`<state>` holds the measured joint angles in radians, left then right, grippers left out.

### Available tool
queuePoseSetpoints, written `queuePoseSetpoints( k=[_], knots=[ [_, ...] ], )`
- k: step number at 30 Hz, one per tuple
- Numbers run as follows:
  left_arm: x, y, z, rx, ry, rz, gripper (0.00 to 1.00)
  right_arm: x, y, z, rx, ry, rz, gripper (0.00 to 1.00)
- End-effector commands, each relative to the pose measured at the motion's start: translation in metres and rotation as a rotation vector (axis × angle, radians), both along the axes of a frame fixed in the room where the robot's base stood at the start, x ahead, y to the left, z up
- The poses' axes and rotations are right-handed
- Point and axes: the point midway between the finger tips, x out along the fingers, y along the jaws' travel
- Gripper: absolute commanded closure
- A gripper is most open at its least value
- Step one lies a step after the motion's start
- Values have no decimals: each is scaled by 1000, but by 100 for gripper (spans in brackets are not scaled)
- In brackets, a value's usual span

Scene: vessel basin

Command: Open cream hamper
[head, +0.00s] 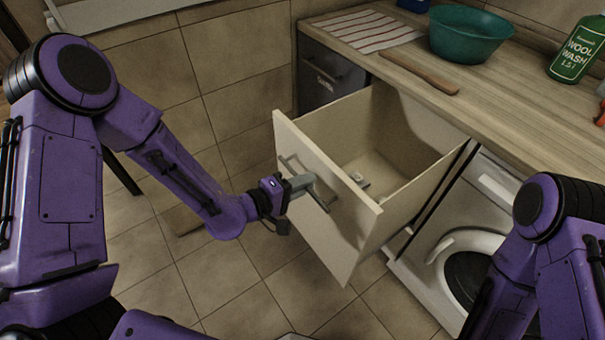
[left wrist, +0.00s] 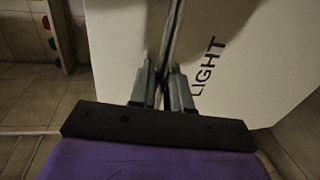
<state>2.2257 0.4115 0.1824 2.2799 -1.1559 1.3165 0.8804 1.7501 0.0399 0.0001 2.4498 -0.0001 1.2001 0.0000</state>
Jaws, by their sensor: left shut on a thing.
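The cream hamper (head: 318,205) is a deep pull-out drawer under the counter. In the head view it stands well out from the cabinet, with its inside showing and a small pale item (head: 358,180) on its floor. Its front also shows in the left wrist view (left wrist: 245,55), with the dark word "LIGHT" on it. A metal bar handle (head: 318,197) is on the front. My left gripper (head: 300,184) is shut on this handle, and its fingers (left wrist: 164,88) sit either side of the bar in the left wrist view. My right gripper is out of view.
A white washing machine (head: 480,199) stands right of the hamper, and a dark drawer front (head: 328,75) left of it. The wooden counter (head: 470,85) holds a teal basin (head: 468,36), a striped cloth (head: 363,29) and a green wool wash bottle (head: 577,50). Tiled floor before the hamper is clear.

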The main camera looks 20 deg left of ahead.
Motion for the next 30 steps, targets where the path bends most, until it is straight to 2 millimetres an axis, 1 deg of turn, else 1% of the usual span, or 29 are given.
queuePoseSetpoints(
  k=[1,4,16,17,18,26,28,30],
  knots=[
    [-4,-2,-1,1,3,-12,100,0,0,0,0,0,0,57],
    [-6,-3,-1,2,3,-18,100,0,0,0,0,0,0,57],
    [-7,-3,-2,2,3,-21,100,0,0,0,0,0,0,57],
    [-7,-3,-2,2,3,-21,73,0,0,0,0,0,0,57],
    [-7,-3,-1,3,3,-20,69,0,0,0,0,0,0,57],
    [-6,-1,-1,1,2,-16,69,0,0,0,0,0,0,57],
    [-10,3,1,2,1,-15,69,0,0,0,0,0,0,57],
    [-18,10,3,0,1,-12,69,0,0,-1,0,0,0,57]
  ],
)
